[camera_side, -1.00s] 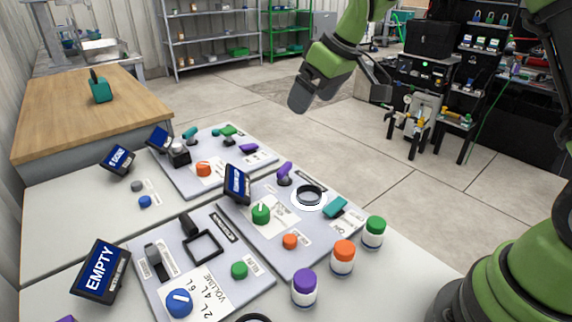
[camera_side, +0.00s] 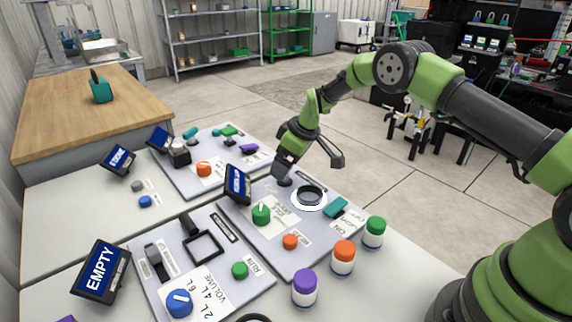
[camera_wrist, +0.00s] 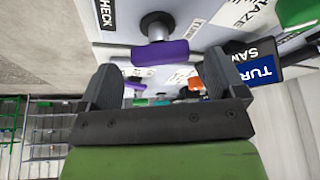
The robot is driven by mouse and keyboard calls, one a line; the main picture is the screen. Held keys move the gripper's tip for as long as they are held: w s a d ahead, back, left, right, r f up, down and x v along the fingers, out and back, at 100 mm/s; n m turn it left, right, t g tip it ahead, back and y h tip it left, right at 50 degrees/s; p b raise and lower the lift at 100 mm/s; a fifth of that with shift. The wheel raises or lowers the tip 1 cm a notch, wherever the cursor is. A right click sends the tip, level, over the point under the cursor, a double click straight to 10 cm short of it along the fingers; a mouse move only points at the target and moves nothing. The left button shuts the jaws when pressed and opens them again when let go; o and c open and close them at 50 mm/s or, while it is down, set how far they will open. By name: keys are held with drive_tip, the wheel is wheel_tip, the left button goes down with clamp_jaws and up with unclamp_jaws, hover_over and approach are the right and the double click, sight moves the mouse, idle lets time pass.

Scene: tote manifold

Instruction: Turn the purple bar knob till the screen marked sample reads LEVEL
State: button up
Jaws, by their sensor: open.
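The purple bar knob (camera_wrist: 160,53) sits on a dark round stem on the grey panel, between and just ahead of my open fingers in the wrist view. In the side view it is hidden behind my gripper (camera_side: 283,172), which is low over the far edge of the middle panel (camera_side: 305,240). My gripper also shows in the wrist view (camera_wrist: 163,75), open and with nothing clasped. A blue screen (camera_wrist: 258,71) at the right of the wrist view shows letters like "TUR", cut off, with a partial label like "SAM". It appears to be the middle panel's screen (camera_side: 237,184), unreadable in the side view.
Close by stand a black ring on a white base (camera_side: 309,197), a green knob (camera_side: 261,214) and a teal handle (camera_side: 335,207). Another purple knob (camera_side: 249,148) is on the far panel. Several capped jars, including a purple-capped one (camera_side: 305,288), line the near side.

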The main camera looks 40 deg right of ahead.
drive_tip(key=shift+x, duration=0.8)
drive_tip(key=c, duration=0.9)
drive_tip(key=shift+a+m+t+h, duration=0.15)
drive_tip(key=shift+m+h, duration=0.35)
drive_tip(key=shift+m, duration=0.85)
drive_tip(key=shift+d+m+t+h, duration=0.15)
drive_tip(key=shift+m+h, duration=0.35)
drive_tip(key=shift+m, duration=0.85)
drive_tip(key=shift+a, duration=0.1)
drive_tip(key=o, duration=0.9)
drive_tip(key=shift+r, duration=0.15)
drive_tip(key=v, duration=0.9)
drive_tip(key=shift+s+r, duration=0.2)
drive_tip(key=shift+r, duration=0.15)
